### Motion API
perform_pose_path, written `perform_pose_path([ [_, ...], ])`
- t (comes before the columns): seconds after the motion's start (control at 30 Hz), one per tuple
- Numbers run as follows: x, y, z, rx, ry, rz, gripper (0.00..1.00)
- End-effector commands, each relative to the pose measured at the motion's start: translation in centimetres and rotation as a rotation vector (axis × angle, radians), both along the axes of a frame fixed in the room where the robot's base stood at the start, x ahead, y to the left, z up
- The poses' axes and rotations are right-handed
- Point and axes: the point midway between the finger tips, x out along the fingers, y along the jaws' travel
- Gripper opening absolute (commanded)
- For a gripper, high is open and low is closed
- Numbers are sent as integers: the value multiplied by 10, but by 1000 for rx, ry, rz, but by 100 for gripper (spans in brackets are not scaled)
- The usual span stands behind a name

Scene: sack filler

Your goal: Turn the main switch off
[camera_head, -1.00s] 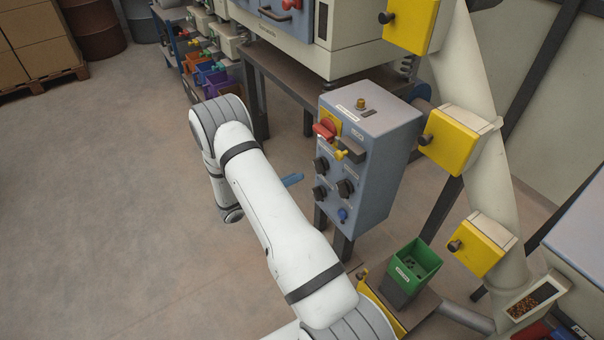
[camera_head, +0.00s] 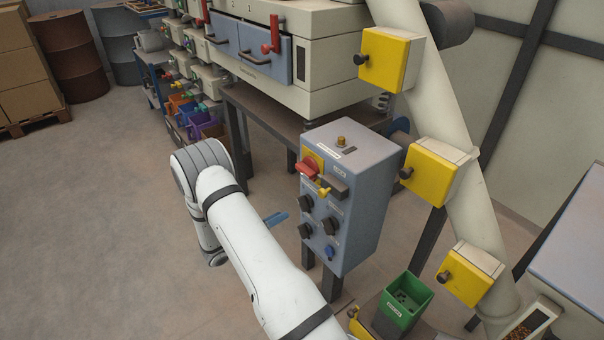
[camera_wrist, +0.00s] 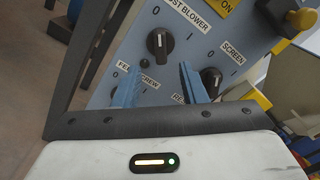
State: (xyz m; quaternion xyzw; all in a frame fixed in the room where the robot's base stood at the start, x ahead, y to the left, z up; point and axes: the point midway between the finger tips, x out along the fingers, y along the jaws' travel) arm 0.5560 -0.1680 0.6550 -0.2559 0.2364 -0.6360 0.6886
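The blue-grey control box (camera_head: 358,205) stands on dark legs in the middle of the head view. The main switch (camera_head: 308,167) is a red handle on a yellow plate at the top of its front face. In the wrist view part of a yellow plate (camera_wrist: 218,5) marked "ON" shows at the top edge; the red handle is out of that frame. My gripper (camera_wrist: 160,84) has its two blue fingers apart with nothing between them. It faces the panel below the dust blower knob (camera_wrist: 160,41). In the head view one blue finger (camera_head: 275,218) shows left of the box.
A dark bar with a yellow knob (camera_head: 323,190) sticks out beside the red handle. Black knobs (camera_head: 331,226) and a blue knob (camera_head: 330,253) are lower on the panel. A slanted pipe with yellow boxes (camera_head: 431,175) rises at the right. Floor at the left is clear.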

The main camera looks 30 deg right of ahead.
Motion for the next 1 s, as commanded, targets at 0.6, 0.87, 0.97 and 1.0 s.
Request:
perform_pose_path([
  [0.6,2,-5,85,103,-1291,-1,38],
  [0.87,-5,-7,126,154,-1946,-1,38],
  [0.97,-8,-8,136,168,-2116,-1,38],
  [1.0,-9,-8,138,172,-2167,-1,38],
])
